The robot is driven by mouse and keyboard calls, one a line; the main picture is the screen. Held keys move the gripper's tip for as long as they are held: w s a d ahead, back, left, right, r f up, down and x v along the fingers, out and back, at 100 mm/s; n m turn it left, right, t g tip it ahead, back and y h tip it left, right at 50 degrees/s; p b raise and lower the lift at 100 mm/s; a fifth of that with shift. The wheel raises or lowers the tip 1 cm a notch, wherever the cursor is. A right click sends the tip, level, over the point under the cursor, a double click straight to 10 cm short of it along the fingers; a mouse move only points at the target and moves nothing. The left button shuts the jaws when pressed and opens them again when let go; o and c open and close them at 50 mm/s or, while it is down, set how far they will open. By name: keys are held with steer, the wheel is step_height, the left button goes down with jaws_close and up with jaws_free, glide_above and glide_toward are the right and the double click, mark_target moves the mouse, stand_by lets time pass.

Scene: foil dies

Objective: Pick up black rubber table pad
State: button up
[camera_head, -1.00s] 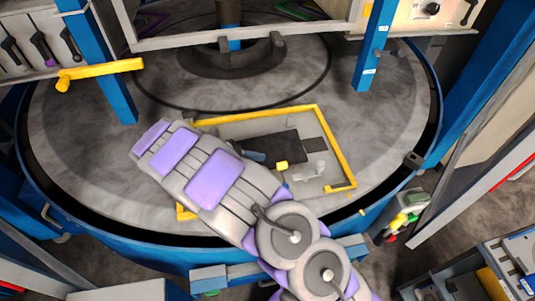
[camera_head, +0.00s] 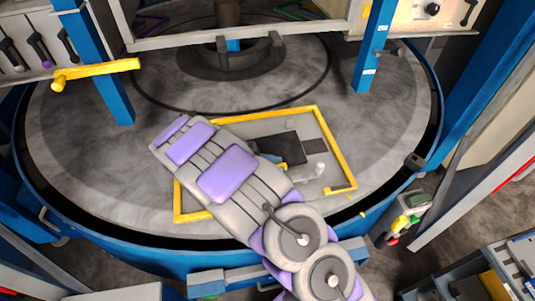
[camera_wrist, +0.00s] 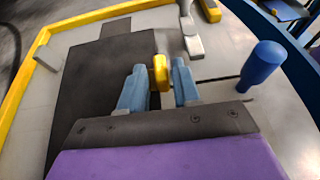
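The black rubber table pad (camera_head: 284,148) lies flat on the light grey plate inside the yellow frame. In the wrist view the dark pad (camera_wrist: 95,85) fills the left middle, its lower part hidden by my gripper's body. My gripper (camera_wrist: 160,85) is over the pad's right side, its two blue fingers apart. A yellow upright piece (camera_wrist: 160,70) shows between the fingertips, with narrow gaps on both sides; I cannot tell its depth. No pad material shows between the fingers. In the head view my arm covers the gripper almost fully.
A yellow frame (camera_head: 343,155) edges the plate. A grey fixture (camera_wrist: 190,35) and a blue post (camera_wrist: 262,68) stand to the right in the wrist view. A blue column (camera_head: 376,45) rises behind. The round table (camera_head: 90,150) is otherwise clear.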

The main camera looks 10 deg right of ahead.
jaws_close()
stand_by(0.4)
step_height(320, 180, up, 18)
steer(key=p, duration=0.4)
steer(key=shift+w, duration=0.1)
stand_by(0.3)
